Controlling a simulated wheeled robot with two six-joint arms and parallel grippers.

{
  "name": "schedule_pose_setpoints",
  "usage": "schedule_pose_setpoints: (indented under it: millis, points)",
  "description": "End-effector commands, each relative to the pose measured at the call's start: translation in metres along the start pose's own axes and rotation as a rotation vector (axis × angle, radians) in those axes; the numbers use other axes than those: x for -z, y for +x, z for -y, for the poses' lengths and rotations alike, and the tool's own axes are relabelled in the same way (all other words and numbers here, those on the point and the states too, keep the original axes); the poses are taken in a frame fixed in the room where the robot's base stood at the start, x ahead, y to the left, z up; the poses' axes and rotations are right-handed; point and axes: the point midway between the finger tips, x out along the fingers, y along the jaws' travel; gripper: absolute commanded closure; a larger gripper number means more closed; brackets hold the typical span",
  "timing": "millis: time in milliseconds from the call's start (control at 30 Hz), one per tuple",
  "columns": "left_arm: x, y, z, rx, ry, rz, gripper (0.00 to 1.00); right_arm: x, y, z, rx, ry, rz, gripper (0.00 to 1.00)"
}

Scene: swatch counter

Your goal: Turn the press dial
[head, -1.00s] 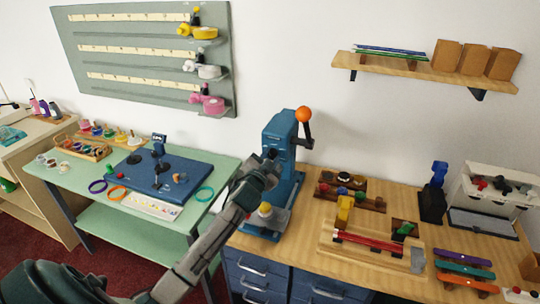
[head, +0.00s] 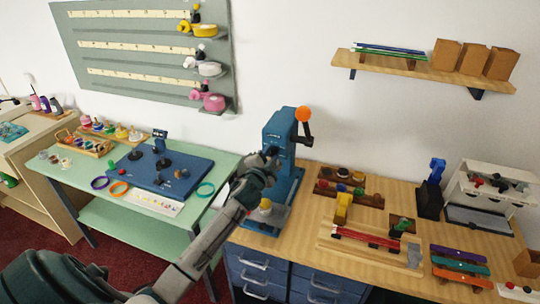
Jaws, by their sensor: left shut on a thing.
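The blue press (head: 281,130) stands at the left end of the wooden counter, with a lever ending in an orange ball (head: 303,114) at its upper right. My left gripper (head: 268,157) is at the front of the press head. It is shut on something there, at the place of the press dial. The dial itself is hidden behind the fingers, so its angle cannot be read. A small pale yellow piece (head: 265,205) sits on the press base below the gripper. My right gripper is not in view.
Right of the press, the counter (head: 302,217) holds a rack of stamps (head: 348,187), a wooden jig with a red rod (head: 369,237), and a white dispenser (head: 495,190). A green table (head: 109,213) with a blue board (head: 163,180) stands left. A shelf (head: 432,69) hangs above.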

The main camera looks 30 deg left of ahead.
Motion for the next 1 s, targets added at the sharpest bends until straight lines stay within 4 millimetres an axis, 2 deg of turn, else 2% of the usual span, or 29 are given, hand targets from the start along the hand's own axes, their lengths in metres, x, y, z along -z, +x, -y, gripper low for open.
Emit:
schedule_pose_setpoints:
  millis: [200,233,300,333,600,733,867,1000]
  points:
    - [0.000,0.000,-0.001,-0.001,-0.001,0.001,0.95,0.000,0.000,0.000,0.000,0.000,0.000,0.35]
    - [0.000,0.000,-0.001,-0.001,-0.002,0.001,0.68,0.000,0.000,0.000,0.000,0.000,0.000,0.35]
    - [0.000,0.000,-0.001,-0.001,-0.002,0.001,0.55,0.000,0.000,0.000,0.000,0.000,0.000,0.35]
    - [0.000,0.000,-0.001,-0.001,-0.002,0.001,0.51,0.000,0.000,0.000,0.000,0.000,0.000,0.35]
    - [0.000,-0.001,-0.001,-0.001,-0.002,0.000,0.51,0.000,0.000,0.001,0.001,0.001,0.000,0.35]
    - [-0.001,-0.007,-0.002,0.000,-0.001,-0.001,0.51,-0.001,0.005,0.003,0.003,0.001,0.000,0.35]
    - [-0.002,-0.026,-0.003,0.000,-0.001,-0.002,0.51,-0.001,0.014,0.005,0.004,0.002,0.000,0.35]
    - [-0.003,-0.053,-0.004,-0.001,0.001,-0.002,0.51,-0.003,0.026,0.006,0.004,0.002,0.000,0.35]
